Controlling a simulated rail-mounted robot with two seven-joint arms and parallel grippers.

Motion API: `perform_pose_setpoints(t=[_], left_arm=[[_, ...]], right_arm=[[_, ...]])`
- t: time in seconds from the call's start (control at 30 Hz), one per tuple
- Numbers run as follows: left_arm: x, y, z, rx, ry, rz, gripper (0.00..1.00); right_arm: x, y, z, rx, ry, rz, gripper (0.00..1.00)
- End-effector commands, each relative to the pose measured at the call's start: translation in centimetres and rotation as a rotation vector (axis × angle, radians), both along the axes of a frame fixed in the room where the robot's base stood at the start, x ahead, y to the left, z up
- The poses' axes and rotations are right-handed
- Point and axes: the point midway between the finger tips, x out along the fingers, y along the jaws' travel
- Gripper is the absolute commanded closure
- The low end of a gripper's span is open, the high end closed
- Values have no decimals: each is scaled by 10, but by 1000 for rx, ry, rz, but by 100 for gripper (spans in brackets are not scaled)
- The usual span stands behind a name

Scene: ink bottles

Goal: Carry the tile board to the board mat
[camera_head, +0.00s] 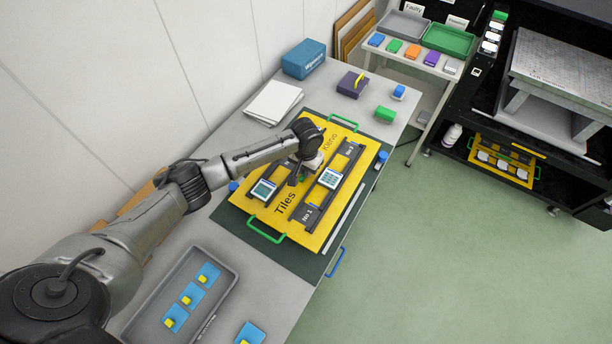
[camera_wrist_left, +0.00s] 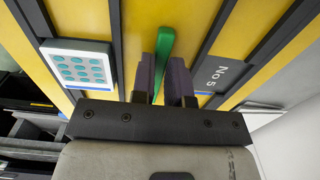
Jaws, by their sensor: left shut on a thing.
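The tile board (camera_head: 268,213) is yellow, lettered "Tiles", with dark rails and a green handle at each end. It is at the table's middle, over the dark board mat (camera_head: 300,262), whose edges show at the near end. I cannot tell whether the board touches the mat. Two pale tiles with teal dots, a left one (camera_head: 264,189) and a right one (camera_head: 329,178), are on the rails; one tile (camera_wrist_left: 78,63) shows in the left wrist view. My left gripper (camera_head: 296,178) is over the board's middle, shut on a green bar (camera_wrist_left: 165,50), seemingly a board handle. My right gripper is out of view.
A grey tray (camera_head: 186,297) with several blue pieces stands at the near end of the table. Dark shelving (camera_head: 470,110) stands right; green floor between is clear.

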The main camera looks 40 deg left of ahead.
Motion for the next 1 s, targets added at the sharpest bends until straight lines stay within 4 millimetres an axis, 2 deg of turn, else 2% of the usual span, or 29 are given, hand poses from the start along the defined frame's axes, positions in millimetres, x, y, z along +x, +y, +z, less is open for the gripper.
perform_pose_setpoints(t=[0.27, 0.6, 0.97, 1.0], left_arm=[[-1, -4, -6, 0, -4, 0, 100], [-1, -3, -40, 1, -4, 1, 100], [-1, -3, -42, 1, -4, 0, 100], [-2, -3, -44, 1, -2, 0, 84]], right_arm=[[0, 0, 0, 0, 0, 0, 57], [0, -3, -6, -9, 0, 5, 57], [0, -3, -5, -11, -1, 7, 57], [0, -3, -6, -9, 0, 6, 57]])
